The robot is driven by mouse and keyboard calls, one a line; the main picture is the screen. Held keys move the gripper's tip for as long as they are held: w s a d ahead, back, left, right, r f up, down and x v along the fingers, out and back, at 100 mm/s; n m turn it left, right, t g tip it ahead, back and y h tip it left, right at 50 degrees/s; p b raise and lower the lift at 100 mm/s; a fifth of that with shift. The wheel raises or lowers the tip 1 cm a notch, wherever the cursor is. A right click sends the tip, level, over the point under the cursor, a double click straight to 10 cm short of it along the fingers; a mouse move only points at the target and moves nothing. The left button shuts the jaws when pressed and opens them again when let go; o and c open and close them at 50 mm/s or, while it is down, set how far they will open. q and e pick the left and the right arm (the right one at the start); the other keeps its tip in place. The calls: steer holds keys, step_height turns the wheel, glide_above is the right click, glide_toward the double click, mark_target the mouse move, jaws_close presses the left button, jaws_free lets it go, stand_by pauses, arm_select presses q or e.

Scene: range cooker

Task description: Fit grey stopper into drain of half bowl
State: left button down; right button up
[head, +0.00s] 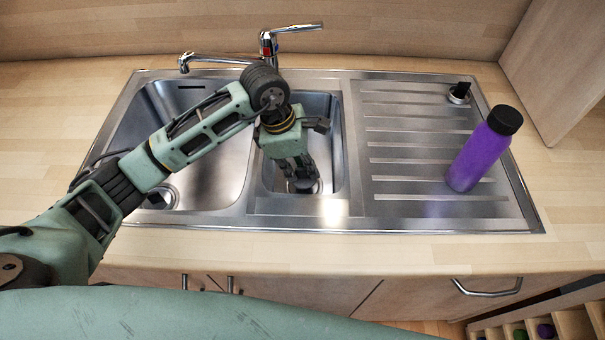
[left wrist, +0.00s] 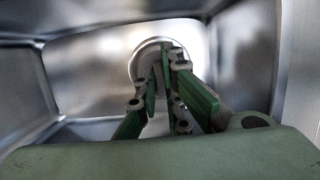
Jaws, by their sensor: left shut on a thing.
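My left gripper (head: 301,181) reaches down into the half bowl (head: 336,165), the smaller right-hand bowl of the steel sink. In the left wrist view its fingers (left wrist: 162,62) are close together, shut on the grey stopper (left wrist: 146,64), which is mostly hidden behind them. The round, pale-rimmed drain (left wrist: 142,44) surrounds the fingertips in that view. The stopper is at the drain, but I cannot tell whether it is seated in it or just above it. My right gripper is not in view.
The larger bowl (head: 215,165) is on the left, with its own drain (head: 163,197). A tap (head: 268,48) stands behind the bowls. A purple bottle (head: 477,155) and a small black-topped metal piece (head: 459,93) stand on the ribbed drainboard (head: 400,180). Free worktop lies at far left.

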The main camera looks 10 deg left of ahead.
mark_target(302, 177)
arm_select(q)
step_height(302, 177, down, 4)
steer(key=shift+r+p, duration=0.1)
steer(key=shift+p, duration=0.25)
steer(key=shift+w+f+b, duration=0.1)
steer(key=shift+f+b, duration=0.15)
steer(key=shift+b, duration=0.05)
steer(key=c, duration=1.9)
jaws_free()
steer(key=shift+r, duration=0.1)
steer(key=shift+r+p, duration=0.2)
steer(key=shift+p, duration=0.1)
steer(key=b+v, duration=0.1)
steer(key=v, duration=1.1)
steer(key=shift+b, duration=0.35)
